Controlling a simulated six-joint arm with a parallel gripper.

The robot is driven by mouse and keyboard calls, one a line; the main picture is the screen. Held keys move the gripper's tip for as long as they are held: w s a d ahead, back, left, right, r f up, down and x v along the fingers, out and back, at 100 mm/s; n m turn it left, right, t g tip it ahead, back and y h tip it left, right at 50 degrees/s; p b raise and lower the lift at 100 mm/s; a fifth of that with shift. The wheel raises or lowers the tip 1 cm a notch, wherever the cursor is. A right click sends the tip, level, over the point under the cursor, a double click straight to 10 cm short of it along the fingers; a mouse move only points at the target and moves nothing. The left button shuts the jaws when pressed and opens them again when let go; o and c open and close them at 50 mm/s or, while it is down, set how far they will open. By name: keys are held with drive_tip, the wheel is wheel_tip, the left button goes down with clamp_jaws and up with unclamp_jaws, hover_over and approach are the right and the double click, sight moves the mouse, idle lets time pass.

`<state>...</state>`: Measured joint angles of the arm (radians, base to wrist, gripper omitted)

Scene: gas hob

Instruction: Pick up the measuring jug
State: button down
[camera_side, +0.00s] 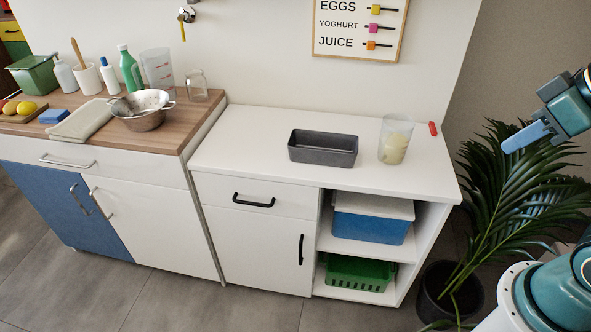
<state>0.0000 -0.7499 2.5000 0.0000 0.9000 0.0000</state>
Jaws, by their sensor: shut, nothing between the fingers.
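A tall clear measuring jug (158,70) with reddish marks on its side stands upright at the back of the wooden worktop, at the left. A second clear vessel (396,139), with something pale yellow inside, stands upright on the white counter; I cannot tell whether it is also a jug. My gripper (508,145) is at the right, in the air in front of the plant. Its fingers are together and empty. It is well apart from both vessels.
A dark loaf tin (323,148) sits on the white counter (250,135), left of the yellow-filled vessel. A metal colander (142,109), a glass (196,85) and a green bottle (130,69) crowd near the measuring jug. A potted plant (520,185) stands right of the counter.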

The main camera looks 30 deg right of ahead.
drive_tip(key=c, duration=1.4)
unclamp_jaws()
drive_tip(key=w+d+f+n+y, duration=0.2)
drive_tip(key=w+f+n, duration=0.1)
drive_tip(key=w+f, duration=0.35)
drive_tip(key=w+d+f+n+y, duration=0.25)
drive_tip(key=w+f+n, duration=0.2)
drive_tip(key=w, duration=0.35)
drive_tip(key=w+d+f+t, duration=0.1)
drive_tip(key=d+f+t, duration=0.1)
drive_tip(key=d+f, duration=0.1)
drive_tip(key=w+d+f+m+t+y, duration=0.1)
drive_tip(key=d+f+t, duration=0.1)
drive_tip(key=d+f, duration=0.2)
drive_tip(key=w+d+f+m+t, duration=0.1)
drive_tip(key=w+d+f+t, duration=0.1)
drive_tip(key=d, duration=0.3)
drive_tip(key=shift+d+f+t+y, duration=0.25)
drive_tip(key=shift+f+t, duration=0.05)
drive_tip(key=shift+f, duration=0.4)
